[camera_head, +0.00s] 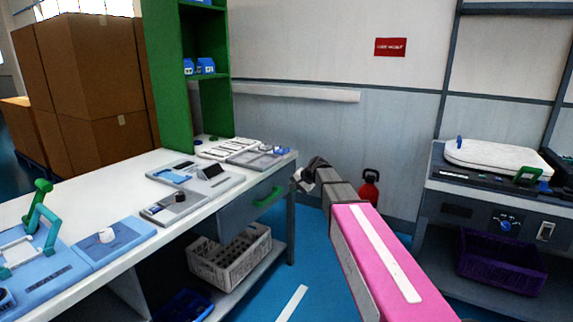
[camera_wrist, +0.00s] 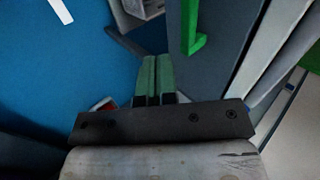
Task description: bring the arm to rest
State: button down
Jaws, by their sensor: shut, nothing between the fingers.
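My arm (camera_head: 375,262), with a pink link, stretches from the lower right of the head view toward the right end of the workbench. My gripper (camera_head: 301,176) is at its far end, close to the bench's corner and drawer. In the wrist view the two green fingers of my gripper (camera_wrist: 152,62) lie side by side, shut with nothing between them. The blue floor shows beyond them. The green drawer handle (camera_wrist: 194,32) is just right of the fingertips in the wrist view, apart from them. Part of the gripper is too small to make out in the head view.
The white workbench (camera_head: 120,183) with several devices runs along the left. A grey crate (camera_head: 229,256) sits on its lower shelf. A red extinguisher (camera_head: 369,187) stands behind my arm. A second bench (camera_head: 466,196) with a purple crate (camera_head: 502,262) is at right. Blue floor lies between.

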jog(key=s+d+f+n+g+h, duration=0.1)
jog(key=s+d+f, duration=0.4)
jog(key=s, duration=0.5)
jog(key=s+d+f+n+g+h, duration=0.1)
jog(key=s+d+f+n+h, duration=0.1)
jog(key=s+d+f, duration=0.4)
jog(key=s+d+f+n+g+h, duration=0.2)
jog(key=s+d+f+h, duration=0.2)
jog(key=s, duration=1.1)
notch_tip(320, 180, down, 2)
jog(key=shift+d, duration=0.65)
